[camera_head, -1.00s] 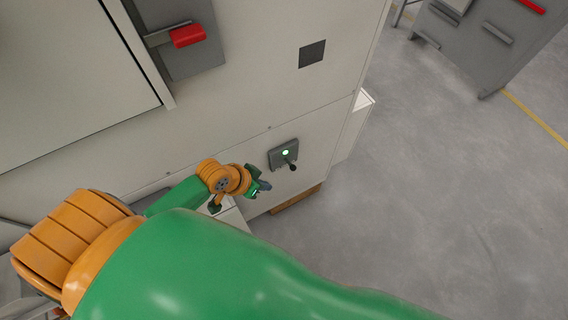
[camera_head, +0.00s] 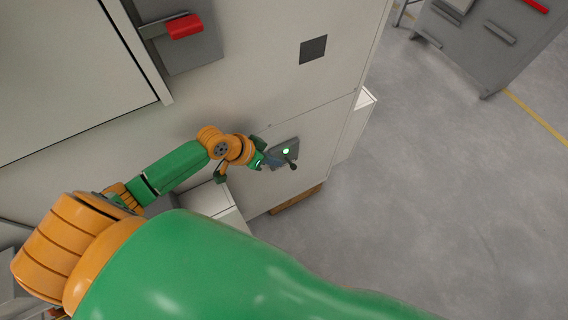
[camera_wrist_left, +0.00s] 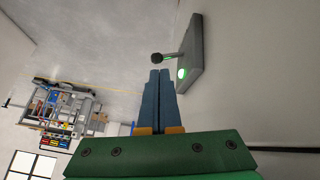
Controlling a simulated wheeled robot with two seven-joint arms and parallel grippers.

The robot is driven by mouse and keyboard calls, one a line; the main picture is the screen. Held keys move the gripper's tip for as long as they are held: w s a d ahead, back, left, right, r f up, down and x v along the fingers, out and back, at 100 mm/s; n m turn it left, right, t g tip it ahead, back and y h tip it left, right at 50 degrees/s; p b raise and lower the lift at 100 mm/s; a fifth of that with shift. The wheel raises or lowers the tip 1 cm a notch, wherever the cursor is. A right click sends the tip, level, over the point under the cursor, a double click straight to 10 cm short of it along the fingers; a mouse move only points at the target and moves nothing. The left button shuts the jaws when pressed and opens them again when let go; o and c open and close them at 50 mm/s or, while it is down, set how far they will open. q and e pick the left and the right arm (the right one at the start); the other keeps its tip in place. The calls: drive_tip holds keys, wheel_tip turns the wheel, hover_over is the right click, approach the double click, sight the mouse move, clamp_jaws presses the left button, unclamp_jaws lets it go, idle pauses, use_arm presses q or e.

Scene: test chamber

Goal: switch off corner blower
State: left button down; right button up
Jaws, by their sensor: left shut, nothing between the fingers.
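The blower switch is a grey plate (camera_head: 279,153) on the pale cabinet wall, with a lit green lamp (camera_head: 286,151) and a short dark lever (camera_head: 292,164). My left gripper (camera_head: 273,161) is at the left side of the plate, its fingers near the lever. In the left wrist view the closed blue fingers (camera_wrist_left: 159,92) point toward the lever knob (camera_wrist_left: 157,58), with the plate (camera_wrist_left: 195,55) and the glowing lamp (camera_wrist_left: 182,73) to their right. The fingers hold nothing. I cannot tell whether they touch the lever. My right gripper is not in view.
The cabinet wall (camera_head: 235,90) carries a red-handled latch (camera_head: 184,27) and a dark square (camera_head: 313,49). A white box (camera_head: 212,199) stands below my left forearm. Grey drawers (camera_head: 487,40) stand at upper right. The floor (camera_head: 440,190) at right is clear.

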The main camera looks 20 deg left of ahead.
sight(291, 167)
use_arm(q)
drive_tip(key=b+x, duration=0.1)
drive_tip(key=x, duration=0.4)
drive_tip(key=shift+w+d+f, duration=0.15)
drive_tip(key=shift+d+f, duration=0.05)
drive_tip(key=shift+f, duration=0.05)
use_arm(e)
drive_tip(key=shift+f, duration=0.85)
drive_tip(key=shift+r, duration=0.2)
use_arm(q)
drive_tip(key=shift+s+d+f+y, duration=0.1)
drive_tip(key=shift+s+d+y, duration=0.1)
drive_tip(key=shift+y, duration=0.1)
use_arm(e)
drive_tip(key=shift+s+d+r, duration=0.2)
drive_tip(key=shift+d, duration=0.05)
